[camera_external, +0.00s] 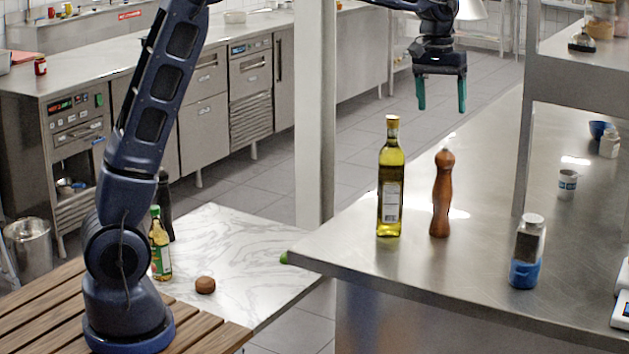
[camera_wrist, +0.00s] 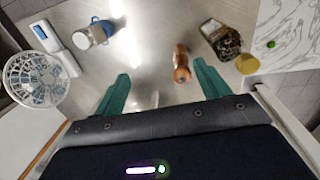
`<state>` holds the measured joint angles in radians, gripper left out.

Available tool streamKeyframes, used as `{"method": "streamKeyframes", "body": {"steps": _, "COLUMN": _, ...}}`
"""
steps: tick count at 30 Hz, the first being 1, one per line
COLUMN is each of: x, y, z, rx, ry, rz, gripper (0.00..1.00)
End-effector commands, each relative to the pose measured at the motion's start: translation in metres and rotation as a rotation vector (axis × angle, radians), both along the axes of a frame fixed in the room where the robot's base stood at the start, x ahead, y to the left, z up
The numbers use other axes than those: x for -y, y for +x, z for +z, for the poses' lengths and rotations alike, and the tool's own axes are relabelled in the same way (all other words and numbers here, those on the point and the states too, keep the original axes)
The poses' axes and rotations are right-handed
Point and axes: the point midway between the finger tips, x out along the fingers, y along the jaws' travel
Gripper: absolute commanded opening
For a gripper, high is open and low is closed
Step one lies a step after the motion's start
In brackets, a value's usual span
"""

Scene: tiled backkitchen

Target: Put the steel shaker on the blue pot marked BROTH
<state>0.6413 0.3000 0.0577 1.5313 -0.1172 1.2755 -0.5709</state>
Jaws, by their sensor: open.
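The steel shaker (camera_external: 530,238), grey with a darker band, stands upright on the blue pot (camera_external: 525,273) on the steel counter. In the wrist view the shaker (camera_wrist: 82,38) and the blue pot (camera_wrist: 103,25) show together at the upper left. The BROTH marking is too small to read. My gripper (camera_external: 441,108) is open and empty, its green fingers pointing down. It is high above the counter, to the left of the shaker and well apart from it. In the wrist view nothing is held between the fingertips (camera_wrist: 160,73).
An oil bottle (camera_external: 390,185) and a wooden pepper mill (camera_external: 442,195) stand upright left of the pot. A white scale (camera_external: 621,312) is at the right edge. Bare counter lies between mill and pot.

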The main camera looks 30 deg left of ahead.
Motion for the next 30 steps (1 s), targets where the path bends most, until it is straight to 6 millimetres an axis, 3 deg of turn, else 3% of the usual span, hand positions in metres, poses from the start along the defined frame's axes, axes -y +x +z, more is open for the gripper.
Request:
{"method": "streamKeyframes", "body": {"steps": 1, "x": -0.024, "y": -0.005, "z": 0.010, "rx": 0.015, "ry": -0.007, "rz": 0.005, "gripper": 0.74}}
{"method": "streamKeyframes", "body": {"steps": 6, "x": -0.093, "y": -0.025, "z": 0.032, "rx": 0.061, "ry": -0.021, "rz": 0.009, "gripper": 0.74}}
{"method": "streamKeyframes", "body": {"steps": 16, "x": -0.213, "y": -0.088, "z": 0.052, "rx": 0.158, "ry": -0.029, "rz": 0.011, "gripper": 0.74}}
{"method": "streamKeyframes", "body": {"steps": 24, "x": -0.294, "y": -0.154, "z": 0.047, "rx": 0.239, "ry": -0.014, "rz": 0.014, "gripper": 0.74}}
{"method": "streamKeyframes", "body": {"steps": 30, "x": -0.341, "y": -0.209, "z": 0.032, "rx": 0.299, "ry": 0.008, "rz": 0.014, "gripper": 0.74}}
